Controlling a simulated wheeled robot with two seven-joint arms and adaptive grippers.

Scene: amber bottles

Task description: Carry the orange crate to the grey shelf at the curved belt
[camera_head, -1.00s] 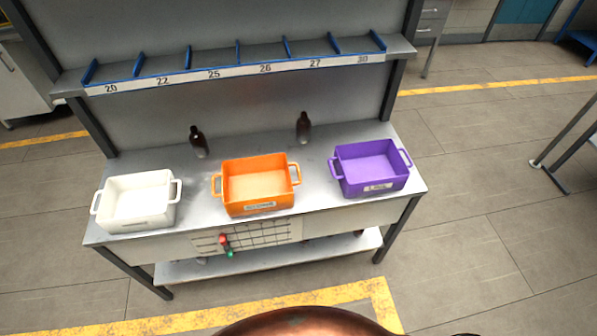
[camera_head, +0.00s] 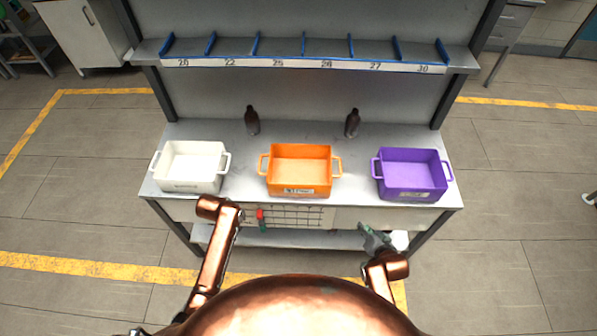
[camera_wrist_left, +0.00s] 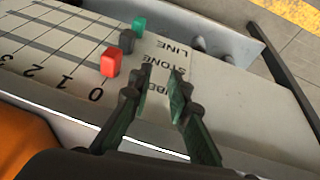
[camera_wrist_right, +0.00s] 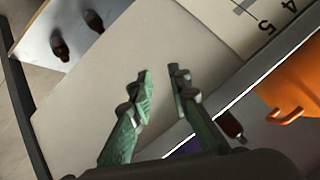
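The orange crate (camera_head: 299,176) stands upright in the middle of the grey worktable (camera_head: 244,187), a handle on each side and a label in front. Its orange side fills a corner of the left wrist view (camera_wrist_left: 22,142), and its wall and handle show in the right wrist view (camera_wrist_right: 293,92). My left gripper (camera_wrist_left: 158,82) is open and empty before the table's front panel; in the head view my arm hides it. My right gripper (camera_head: 371,232) is open and empty in front of the table, below the worktop, apart from the crate. No curved belt is in view.
A white crate (camera_head: 191,166) stands left of the orange crate and a purple crate (camera_head: 412,174) right of it. Two dark bottles (camera_head: 252,121) (camera_head: 352,123) stand behind. A numbered rack (camera_head: 300,62) runs above. Floor is clear at right.

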